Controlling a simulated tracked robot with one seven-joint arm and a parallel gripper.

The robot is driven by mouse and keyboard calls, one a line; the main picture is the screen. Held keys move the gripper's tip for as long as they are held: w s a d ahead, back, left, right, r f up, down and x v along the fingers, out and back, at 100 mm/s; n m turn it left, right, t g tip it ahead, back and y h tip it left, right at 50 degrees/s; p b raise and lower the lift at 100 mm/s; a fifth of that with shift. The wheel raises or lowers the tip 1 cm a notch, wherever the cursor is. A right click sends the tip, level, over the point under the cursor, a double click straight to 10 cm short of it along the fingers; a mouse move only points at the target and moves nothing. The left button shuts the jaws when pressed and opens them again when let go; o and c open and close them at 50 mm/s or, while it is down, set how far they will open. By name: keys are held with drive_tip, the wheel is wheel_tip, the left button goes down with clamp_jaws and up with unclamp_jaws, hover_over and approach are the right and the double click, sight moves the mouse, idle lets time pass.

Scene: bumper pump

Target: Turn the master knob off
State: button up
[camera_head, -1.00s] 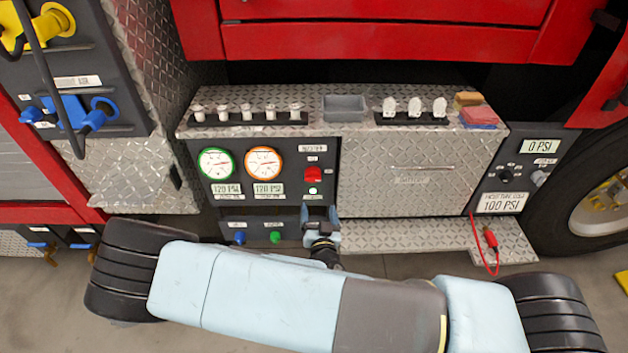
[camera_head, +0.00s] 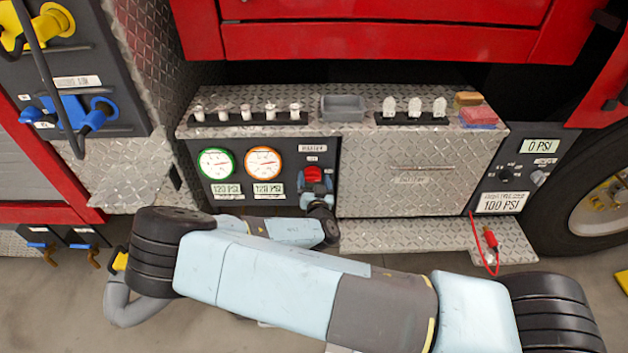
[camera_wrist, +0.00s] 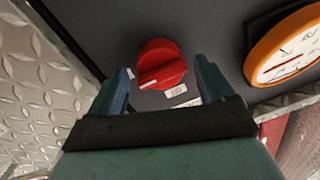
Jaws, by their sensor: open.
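The master knob is a round red knob (camera_wrist: 161,64) with a raised grip bar on a dark panel. A small white label (camera_wrist: 176,91) sits beside it. In the head view the red knob (camera_head: 313,173) is at the panel's right, under a "MASTER" label. My gripper (camera_wrist: 165,82) is open, with one blue finger on each side of the knob in the wrist view. I cannot tell whether the fingers touch it. In the head view my gripper (camera_head: 317,188) is just below and in front of the knob and partly hides it.
Green-rimmed (camera_head: 216,163) and orange-rimmed (camera_head: 263,163) gauges are left of the knob. A diamond-plate box (camera_head: 400,175) stands to the right. Above are a row of white-topped levers (camera_head: 247,112) and a grey tray (camera_head: 343,108). A red clip (camera_head: 491,239) hangs at the right.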

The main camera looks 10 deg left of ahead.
drive_tip(key=shift+w, duration=0.2)
drive_tip(key=shift+c, duration=0.4)
drive_tip(key=c, duration=0.9)
drive_tip(key=shift+o, duration=0.2)
